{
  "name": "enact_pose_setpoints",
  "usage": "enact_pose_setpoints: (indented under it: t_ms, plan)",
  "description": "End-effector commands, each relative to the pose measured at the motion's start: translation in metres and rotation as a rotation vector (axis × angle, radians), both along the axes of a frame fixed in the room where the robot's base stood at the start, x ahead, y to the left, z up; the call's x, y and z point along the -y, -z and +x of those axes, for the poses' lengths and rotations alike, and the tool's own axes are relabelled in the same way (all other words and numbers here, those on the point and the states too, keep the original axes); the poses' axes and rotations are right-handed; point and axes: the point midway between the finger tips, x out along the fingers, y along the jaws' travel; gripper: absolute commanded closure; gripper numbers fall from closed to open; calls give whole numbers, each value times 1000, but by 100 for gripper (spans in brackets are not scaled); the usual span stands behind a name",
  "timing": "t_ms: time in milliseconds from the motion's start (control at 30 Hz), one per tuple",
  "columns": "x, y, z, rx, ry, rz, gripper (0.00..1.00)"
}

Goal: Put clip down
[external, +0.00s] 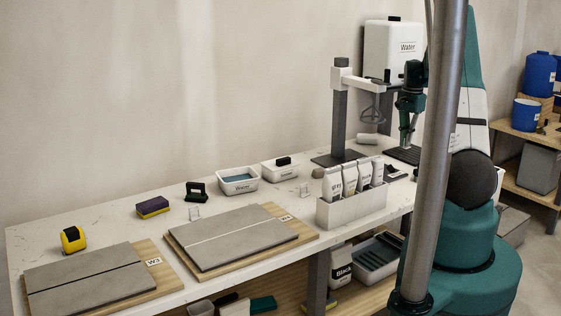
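My gripper (406,142) points down at the right part of the bench, over a dark ribbed mat (398,153). It is small in the picture, so I cannot tell whether its fingers are open or shut, or whether a clip is between them. One small pale clip-like piece (195,212) stands on the bench by the left edge of the W1 tile board. A similar piece (304,190) stands behind that board's right end.
Two boards with grey tiles (238,235) (88,280) lie at the front left. A white box of labelled bags (350,208), white tubs (238,180), a mixer stand (340,120) and a water tank (390,50) stand on the bench. A sponge (152,206) and tape measure (73,239) lie left.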

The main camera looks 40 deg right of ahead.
Motion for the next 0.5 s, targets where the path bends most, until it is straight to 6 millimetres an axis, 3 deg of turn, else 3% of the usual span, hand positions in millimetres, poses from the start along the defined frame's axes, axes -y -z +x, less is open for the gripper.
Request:
enact_pose_setpoints:
  t_ms: [200,500]
  plan:
    - [0,24,0,0,0,0,100]
    - [0,28,0,0,0,0,100]
